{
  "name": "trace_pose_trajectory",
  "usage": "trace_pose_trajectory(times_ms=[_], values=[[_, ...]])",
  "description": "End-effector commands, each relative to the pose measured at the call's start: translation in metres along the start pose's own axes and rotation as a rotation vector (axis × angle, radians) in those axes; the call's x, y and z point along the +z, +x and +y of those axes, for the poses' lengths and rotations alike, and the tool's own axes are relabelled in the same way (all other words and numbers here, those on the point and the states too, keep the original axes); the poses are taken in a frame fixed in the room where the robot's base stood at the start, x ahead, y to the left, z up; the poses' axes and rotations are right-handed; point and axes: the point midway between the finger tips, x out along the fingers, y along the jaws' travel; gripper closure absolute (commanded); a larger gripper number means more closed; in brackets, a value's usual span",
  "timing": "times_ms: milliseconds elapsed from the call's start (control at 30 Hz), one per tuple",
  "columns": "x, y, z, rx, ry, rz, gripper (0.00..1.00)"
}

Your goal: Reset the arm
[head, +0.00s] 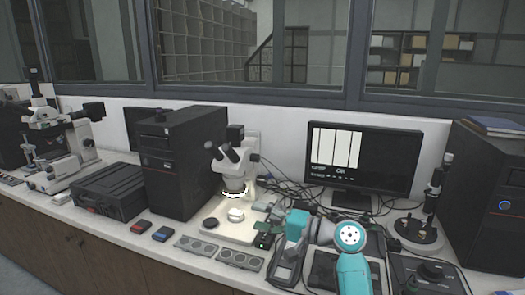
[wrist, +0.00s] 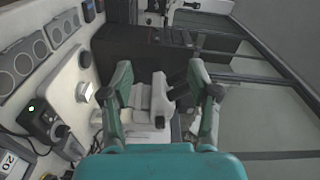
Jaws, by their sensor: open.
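My gripper (wrist: 161,66) shows in the wrist view with its two teal-and-dark fingers spread apart. It is open, and no object is held between the fingers. Beyond and between the fingers is the pale body of the microscope (wrist: 158,102), apart from them as far as I can tell. In the head view my teal arm is bent low over the front right of the bench, right of the microscope (head: 234,165).
A black computer tower (head: 185,160) stands left of the microscope. Panels with round sockets (head: 240,260) lie along the bench's front edge. A monitor (head: 385,160) stands behind my arm, with loose cables nearby. A dark stand (head: 415,230) and another tower (head: 490,190) are at right.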

Motion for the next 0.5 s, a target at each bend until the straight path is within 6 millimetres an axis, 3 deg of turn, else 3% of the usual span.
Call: trace_pose_trajectory(times_ms=[267, 500], values=[[0.012, -0.010, 0.050, 0.042, 0.003, 0.083, 0.39], [0.037, -0.031, 0.120, 0.115, -0.005, 0.204, 0.39]])
